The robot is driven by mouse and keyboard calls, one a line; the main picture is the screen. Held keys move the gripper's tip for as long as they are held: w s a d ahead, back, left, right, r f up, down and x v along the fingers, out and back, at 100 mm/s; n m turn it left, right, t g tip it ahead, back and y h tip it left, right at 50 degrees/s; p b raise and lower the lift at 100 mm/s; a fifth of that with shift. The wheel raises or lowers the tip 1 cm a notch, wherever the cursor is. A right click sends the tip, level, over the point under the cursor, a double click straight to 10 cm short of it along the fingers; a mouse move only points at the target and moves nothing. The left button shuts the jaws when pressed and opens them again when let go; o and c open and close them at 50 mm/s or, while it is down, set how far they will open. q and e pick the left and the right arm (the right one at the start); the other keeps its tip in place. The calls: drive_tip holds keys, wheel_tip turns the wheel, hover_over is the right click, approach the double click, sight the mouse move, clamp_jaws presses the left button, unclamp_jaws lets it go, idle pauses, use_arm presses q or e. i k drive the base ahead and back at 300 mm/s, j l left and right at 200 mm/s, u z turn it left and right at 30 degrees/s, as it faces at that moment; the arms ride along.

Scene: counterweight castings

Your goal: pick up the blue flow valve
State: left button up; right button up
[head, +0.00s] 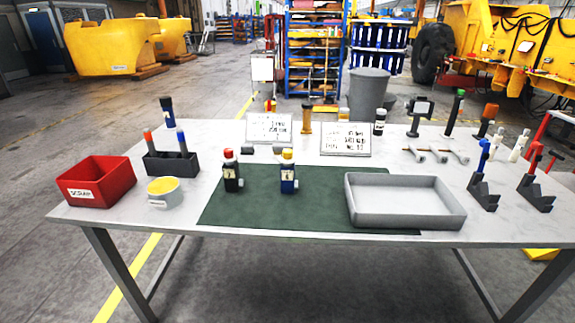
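A small valve-like part with a dark blue body, yellow top, pale label and a light side stub (288,173) stands upright on the green mat (325,206). It is the bluest such part on the mat, and I take it for the blue flow valve. A similar part with a black body and red top (231,173) stands upright to its left, apart from it. Neither of my grippers shows in the head view.
A grey tray (405,222) lies right of the blue part. A red bin (96,182), a yellow-filled tub (164,193) and a dark holder (171,164) stand left. Two signs (269,127) (345,139) stand behind. Angled stands (484,193) (535,195) hold tools at right.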

sight(289, 184)
drive_tip(key=i+j, duration=0.1)
drive_tip(key=i, duration=0.4)
drive_tip(key=i+j+z, duration=0.15)
drive_tip(key=i, duration=0.3)
drive_tip(key=k, duration=0.45)
